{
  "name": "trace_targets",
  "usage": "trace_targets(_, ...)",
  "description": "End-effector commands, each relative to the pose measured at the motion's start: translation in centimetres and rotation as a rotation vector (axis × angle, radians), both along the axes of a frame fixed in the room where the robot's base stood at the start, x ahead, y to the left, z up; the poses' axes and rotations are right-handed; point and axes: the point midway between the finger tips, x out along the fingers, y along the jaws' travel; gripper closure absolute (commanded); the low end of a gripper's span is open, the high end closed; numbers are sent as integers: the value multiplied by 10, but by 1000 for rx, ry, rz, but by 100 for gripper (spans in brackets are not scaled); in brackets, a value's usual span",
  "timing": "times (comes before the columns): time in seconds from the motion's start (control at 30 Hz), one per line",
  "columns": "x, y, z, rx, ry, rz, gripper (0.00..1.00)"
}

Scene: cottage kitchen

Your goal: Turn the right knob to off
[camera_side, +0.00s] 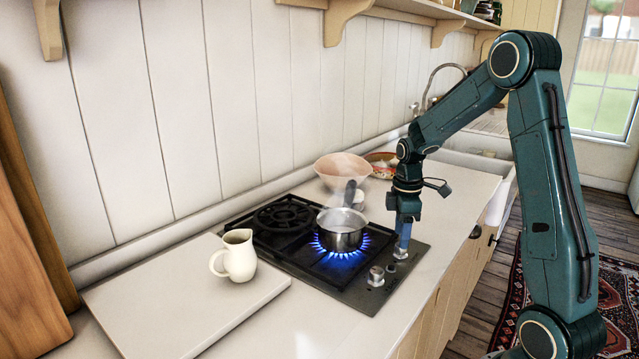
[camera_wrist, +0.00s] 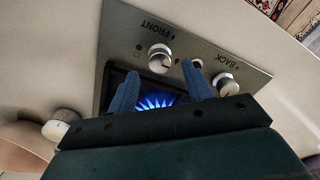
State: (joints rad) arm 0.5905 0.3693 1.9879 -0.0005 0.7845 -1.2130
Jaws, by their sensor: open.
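The black hob (camera_side: 335,285) has two silver knobs on its front strip. The right knob (camera_side: 401,251) is below my gripper (camera_side: 403,240), whose blue fingers point down. The left knob (camera_side: 376,275) stands clear of it. In the wrist view my gripper (camera_wrist: 160,68) is open, and its fingers stand apart on either side of the right knob (camera_wrist: 160,58), labelled FRONT. The left knob (camera_wrist: 226,84), labelled BACK, is outside the right-hand finger. I cannot tell whether the fingers touch the knob. Blue flames (camera_side: 342,250) burn under a steaming saucepan (camera_side: 342,230).
A cream jug (camera_side: 238,255) stands on a pale board (camera_side: 185,300) left of the hob. A pink bowl (camera_side: 341,168) and a patterned dish (camera_side: 383,163) are behind. The counter in front is clear.

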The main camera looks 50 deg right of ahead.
Motion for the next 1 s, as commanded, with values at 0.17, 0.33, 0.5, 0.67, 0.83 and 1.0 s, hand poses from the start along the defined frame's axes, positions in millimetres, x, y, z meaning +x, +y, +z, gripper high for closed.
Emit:
trace_targets(0.17, 0, 0, -19, 2, 3, 0, 50)
trace_targets(0.33, 0, 0, -26, 0, 0, 0, 50)
trace_targets(0.5, 0, 0, -28, 0, 0, 0, 50)
trace_targets(0.67, 0, 0, -27, 0, 0, 0, 56)
trace_targets(0.83, 0, 0, -27, 0, 0, 0, 89)
trace_targets(1.0, 0, 0, -27, 0, 0, -2, 94)
